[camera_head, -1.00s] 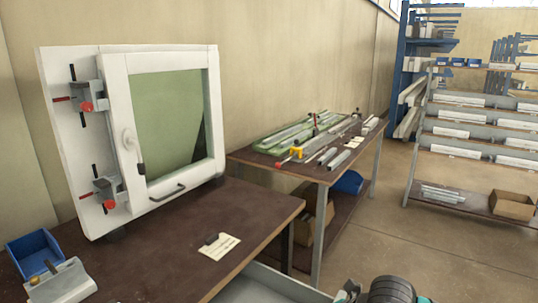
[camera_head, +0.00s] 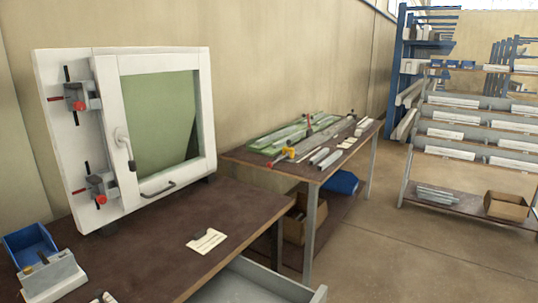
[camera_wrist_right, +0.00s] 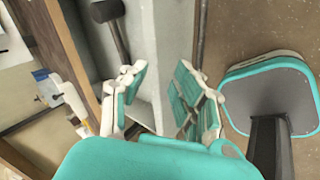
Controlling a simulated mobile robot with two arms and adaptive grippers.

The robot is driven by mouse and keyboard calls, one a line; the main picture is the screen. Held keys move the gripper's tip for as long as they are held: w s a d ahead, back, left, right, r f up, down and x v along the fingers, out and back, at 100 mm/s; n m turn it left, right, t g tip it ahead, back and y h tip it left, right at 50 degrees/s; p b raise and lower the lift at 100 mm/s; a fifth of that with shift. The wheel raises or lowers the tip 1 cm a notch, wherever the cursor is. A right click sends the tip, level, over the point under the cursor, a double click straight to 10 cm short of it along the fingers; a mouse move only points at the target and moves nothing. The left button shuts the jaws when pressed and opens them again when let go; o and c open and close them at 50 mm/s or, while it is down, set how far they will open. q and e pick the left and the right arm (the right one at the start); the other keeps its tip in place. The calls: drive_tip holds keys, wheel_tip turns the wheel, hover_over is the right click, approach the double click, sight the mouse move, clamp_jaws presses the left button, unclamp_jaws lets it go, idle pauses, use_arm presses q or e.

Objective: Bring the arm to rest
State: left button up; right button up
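My right gripper (camera_wrist_right: 160,100) shows in the right wrist view with its two teal-padded fingers spread apart. Nothing is between the fingers, so it is open and empty. Behind the fingers is the pale grey inside of what looks like an open drawer (camera_wrist_right: 150,60); I cannot tell how far off it is. In the head view neither gripper nor arm is in the picture, so my left gripper is hidden from me.
The brown bench (camera_head: 140,245) carries a white framed window (camera_head: 160,188) with red-handled clamps, a blue bin (camera_head: 30,248) and a paper tag (camera_head: 207,241). A grey drawer (camera_head: 318,293) stands open below. A second table (camera_head: 235,156) holds profiles.

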drive_tip(key=s+d+f+m+h, duration=0.3)
drive_tip(key=s+d+f+m, duration=0.5)
drive_tip(key=m, duration=0.4)
drive_tip(key=s+d+f+m+h, duration=0.3)
drive_tip(key=s+d+f+m, duration=0.3)
drive_tip(key=s+m, duration=0.4)
wheel_tip(320, 180, down, 24)
drive_tip(key=s+g, duration=0.1)
drive_tip(key=g, duration=0.1)
drive_tip(key=s+d+f, duration=0.1)
drive_tip(key=s+f, duration=0.6)
drive_tip(key=s, duration=0.1)
drive_tip(key=s+d+f+g+p, duration=0.1)
drive_tip(key=s+d+f, duration=0.1)
drive_tip(key=s+f, duration=0.6)
drive_tip(key=shift+s+d+m, duration=0.25)
drive_tip(key=shift+m, duration=0.05)
drive_tip(key=shift+c, duration=0.2)
